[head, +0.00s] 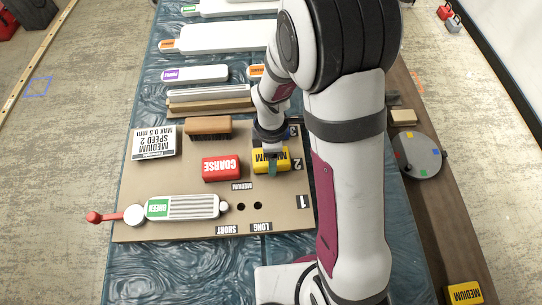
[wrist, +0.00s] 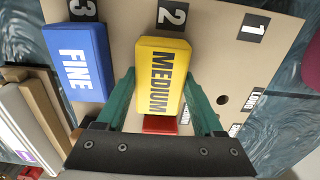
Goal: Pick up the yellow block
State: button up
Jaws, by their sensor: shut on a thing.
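The yellow block (head: 260,164) labelled MEDIUM is on the tan board next to the number 2 label, right of the red COARSE block (head: 221,168). It also shows in the wrist view (wrist: 162,62), where its top face is clear. My gripper (head: 271,158) is directly over it, with a green finger in front of the block. In the wrist view, the green fingers of my gripper (wrist: 161,82) stand on both sides of the block, shut on it. I cannot tell whether the block is lifted off the board.
The blue FINE block (wrist: 76,60) is beside the number 3 label. A wood-backed brush (head: 208,126), a white sign (head: 153,142) and a green-labelled tool (head: 182,207) occupy the board (head: 150,228). Another yellow MEDIUM item (head: 463,293) lies at lower right. My arm hides the area right of the board.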

jog(key=r, duration=0.4)
jog(key=shift+d+r, duration=0.1)
jog(key=shift+d, duration=0.25)
jog(key=s+d+r, duration=0.3)
jog(key=d+r, duration=0.3)
jog(key=d, duration=0.4)
jog(key=shift+s+d+r, duration=0.15)
jog(key=shift+s+r, duration=0.05)
jog(key=shift+s, duration=0.15)
